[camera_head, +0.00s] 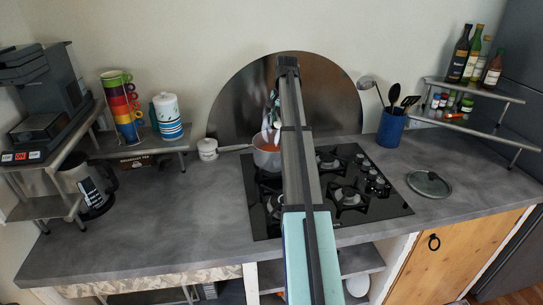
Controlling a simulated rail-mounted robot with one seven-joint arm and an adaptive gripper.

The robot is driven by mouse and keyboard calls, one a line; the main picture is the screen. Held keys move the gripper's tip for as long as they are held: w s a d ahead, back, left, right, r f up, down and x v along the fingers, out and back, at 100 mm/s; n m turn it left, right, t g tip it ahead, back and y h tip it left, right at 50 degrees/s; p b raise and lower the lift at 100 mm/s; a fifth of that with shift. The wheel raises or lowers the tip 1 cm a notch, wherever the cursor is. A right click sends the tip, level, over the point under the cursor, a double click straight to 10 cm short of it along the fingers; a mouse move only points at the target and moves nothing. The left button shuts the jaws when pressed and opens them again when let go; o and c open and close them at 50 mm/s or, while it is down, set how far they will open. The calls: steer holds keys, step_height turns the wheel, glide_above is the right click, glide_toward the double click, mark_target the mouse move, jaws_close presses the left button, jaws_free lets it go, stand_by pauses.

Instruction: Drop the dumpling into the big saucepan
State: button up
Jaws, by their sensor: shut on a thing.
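A saucepan (266,158) stands on the back left of the black hob, its handle pointing left and reddish contents showing inside. It is the only saucepan in view, partly covered by my arm. My gripper (268,130) is directly above the saucepan, pointing down, beside my long arm. It is small in this view and partly behind the arm. It is shut on the dumpling, which is too small and covered to make out clearly between the fingertips.
The hob (380,211) has bare burners right of my arm. A glass lid (429,183) lies on the counter to the right.

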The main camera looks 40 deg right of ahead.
steer(key=shift+f, duration=0.35)
steer(key=o, duration=1)
steer(key=shift+r, duration=0.2)
step_height(320, 180, up, 12)
steer(key=s, duration=0.1)
steer(key=shift+d+f, duration=0.15)
steer(key=shift+d, duration=0.15)
steer(key=shift+s, duration=0.1)
